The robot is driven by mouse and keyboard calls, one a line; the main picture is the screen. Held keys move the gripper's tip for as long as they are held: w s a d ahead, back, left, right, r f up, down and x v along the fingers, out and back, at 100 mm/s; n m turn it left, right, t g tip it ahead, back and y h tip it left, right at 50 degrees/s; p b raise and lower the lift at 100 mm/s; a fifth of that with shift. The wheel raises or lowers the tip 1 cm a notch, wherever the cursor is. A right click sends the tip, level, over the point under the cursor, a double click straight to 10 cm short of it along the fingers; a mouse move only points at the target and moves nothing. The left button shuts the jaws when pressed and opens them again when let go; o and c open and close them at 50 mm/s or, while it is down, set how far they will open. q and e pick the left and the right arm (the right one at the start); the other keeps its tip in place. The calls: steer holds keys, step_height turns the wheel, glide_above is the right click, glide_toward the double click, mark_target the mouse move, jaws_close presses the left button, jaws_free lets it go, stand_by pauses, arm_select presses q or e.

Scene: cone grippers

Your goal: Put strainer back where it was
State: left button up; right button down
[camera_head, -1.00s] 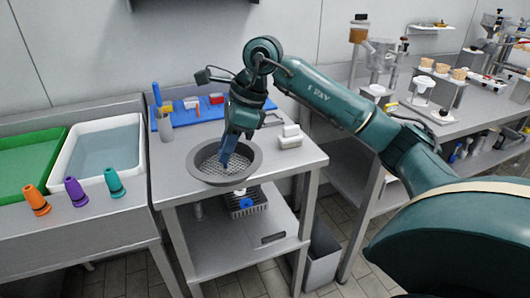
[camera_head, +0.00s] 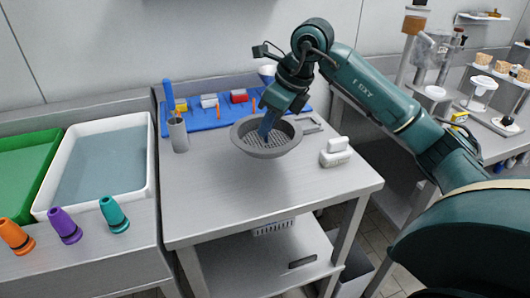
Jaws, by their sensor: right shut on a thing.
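The strainer (camera_head: 267,149) is a dark grey round bowl with a mesh bottom, over the middle back of the steel table (camera_head: 225,205). It looks roughly level. I cannot tell whether it hovers just above the tabletop or touches it. The fingertips partly hide the mesh. My left gripper is not in view.
A blue mat (camera_head: 206,118) with small items lies behind the strainer. A grey cup (camera_head: 178,135) stands left, a white block-shaped object (camera_head: 336,152) right. A white water tub (camera_head: 104,160) and orange, purple and teal cones (camera_head: 65,226) are further left. The table's front is clear.

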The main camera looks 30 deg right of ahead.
mark_target(272, 143)
steer(key=shift+f, duration=3.4)
steer(key=shift+f, duration=0.1)
steer(key=shift+f+b, duration=0.15)
steer(key=shift+b, duration=0.25)
steer(key=c, duration=1.3)
jaws_free()
steer(key=shift+r+p, duration=0.35)
steer(key=shift+r, duration=0.05)
steer(key=v, duration=1.1)
steer(key=shift+s+d+r, duration=0.15)
steer(key=shift+s+r, duration=0.1)
steer(key=shift+r, duration=0.05)
